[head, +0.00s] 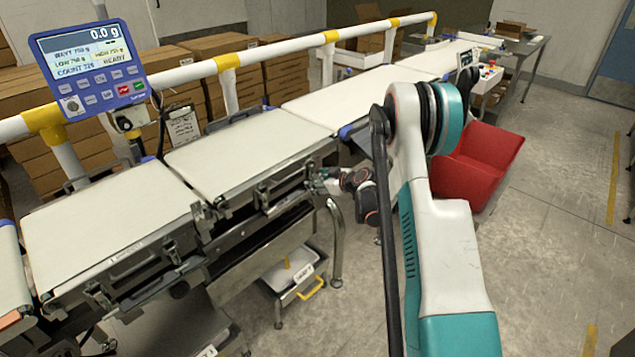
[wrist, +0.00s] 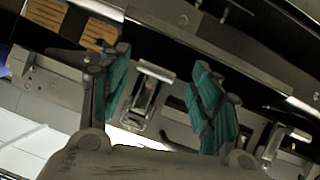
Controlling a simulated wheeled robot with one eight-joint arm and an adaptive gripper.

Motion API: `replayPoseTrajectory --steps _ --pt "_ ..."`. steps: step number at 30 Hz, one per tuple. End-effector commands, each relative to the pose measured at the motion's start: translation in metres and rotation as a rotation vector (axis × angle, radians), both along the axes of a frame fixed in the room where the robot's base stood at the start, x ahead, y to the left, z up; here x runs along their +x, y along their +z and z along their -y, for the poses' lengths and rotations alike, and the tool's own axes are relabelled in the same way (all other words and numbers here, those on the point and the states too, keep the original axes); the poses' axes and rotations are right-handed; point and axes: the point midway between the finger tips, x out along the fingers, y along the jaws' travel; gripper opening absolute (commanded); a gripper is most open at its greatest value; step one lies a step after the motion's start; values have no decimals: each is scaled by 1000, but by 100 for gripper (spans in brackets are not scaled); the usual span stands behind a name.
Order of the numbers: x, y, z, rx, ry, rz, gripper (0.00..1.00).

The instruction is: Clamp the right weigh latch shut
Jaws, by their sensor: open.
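My gripper (head: 322,182) is beside the front side of the middle belt section (head: 250,150), near that section's right end, in the head view. In the wrist view my gripper (wrist: 160,62) is open, with its two teal fingers spread apart. A bright metal latch (wrist: 147,94) with a looped frame shows in the gap between the fingers. It is not gripped, and I cannot tell whether it is clamped. In the head view my gripper and arm largely hide this spot.
A second metal latch (wrist: 271,146) shows at the lower right of the wrist view. A blue display unit (head: 90,65) stands at the left, on a white rail. A red bin (head: 478,165) is behind my arm. Floor at the right is clear.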

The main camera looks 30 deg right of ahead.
Motion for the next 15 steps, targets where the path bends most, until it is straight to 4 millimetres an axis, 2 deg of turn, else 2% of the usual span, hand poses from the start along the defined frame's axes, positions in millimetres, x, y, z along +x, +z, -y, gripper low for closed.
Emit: replayPoseTrajectory --steps 15 --pt "-81 45 19 1 -1 -1 57"
